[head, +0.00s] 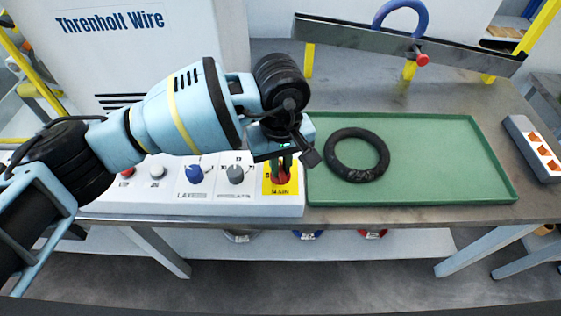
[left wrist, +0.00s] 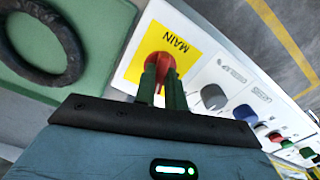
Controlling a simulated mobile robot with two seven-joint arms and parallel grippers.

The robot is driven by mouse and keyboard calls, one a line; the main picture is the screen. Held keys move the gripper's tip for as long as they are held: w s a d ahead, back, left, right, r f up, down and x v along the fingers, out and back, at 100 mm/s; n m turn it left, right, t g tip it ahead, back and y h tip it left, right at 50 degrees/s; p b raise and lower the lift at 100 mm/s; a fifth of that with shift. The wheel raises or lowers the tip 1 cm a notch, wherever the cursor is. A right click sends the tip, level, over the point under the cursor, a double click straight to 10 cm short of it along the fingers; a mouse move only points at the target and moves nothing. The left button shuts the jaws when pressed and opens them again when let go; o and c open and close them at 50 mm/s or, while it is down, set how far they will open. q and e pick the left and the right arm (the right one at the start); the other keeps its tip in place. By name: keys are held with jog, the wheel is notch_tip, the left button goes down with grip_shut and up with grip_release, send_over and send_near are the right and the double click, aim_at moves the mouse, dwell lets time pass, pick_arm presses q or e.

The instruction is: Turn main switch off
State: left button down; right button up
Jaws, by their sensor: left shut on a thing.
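The main switch (left wrist: 161,66) is a red rotary knob on a yellow plate marked MAIN, at the end of the white control panel. It also shows in the head view (head: 283,183), at the panel's right end and partly hidden by my gripper. My left gripper (left wrist: 161,84) has its green fingers shut on the red knob. In the head view my left gripper (head: 283,166) reaches down onto the switch from above. My right gripper does not show in either view.
The white panel (head: 215,203) carries a blue knob (head: 194,174) and a grey knob (head: 235,174) left of the switch. A green tray (head: 440,160) holding a black coil (head: 334,163) lies right beside it. A metal bar (head: 340,36) stands behind. A socket strip (head: 532,150) lies far right.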

pick_arm(q)
jog(key=n+p, duration=0.1)
jog(key=n, duration=0.5)
jog(key=shift+r, duration=0.1)
jog(key=n+p, duration=0.1)
jog(key=n, duration=0.4)
jog(key=shift+n+p, duration=0.65)
jog(key=shift+n, duration=0.85)
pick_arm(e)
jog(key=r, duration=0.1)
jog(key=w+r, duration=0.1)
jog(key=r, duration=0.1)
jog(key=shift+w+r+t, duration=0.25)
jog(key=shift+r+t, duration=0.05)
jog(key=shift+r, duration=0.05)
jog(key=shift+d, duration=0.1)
pick_arm(q)
jog(key=c, duration=1.5)
grip_release()
jog(key=shift+o, duration=0.2)
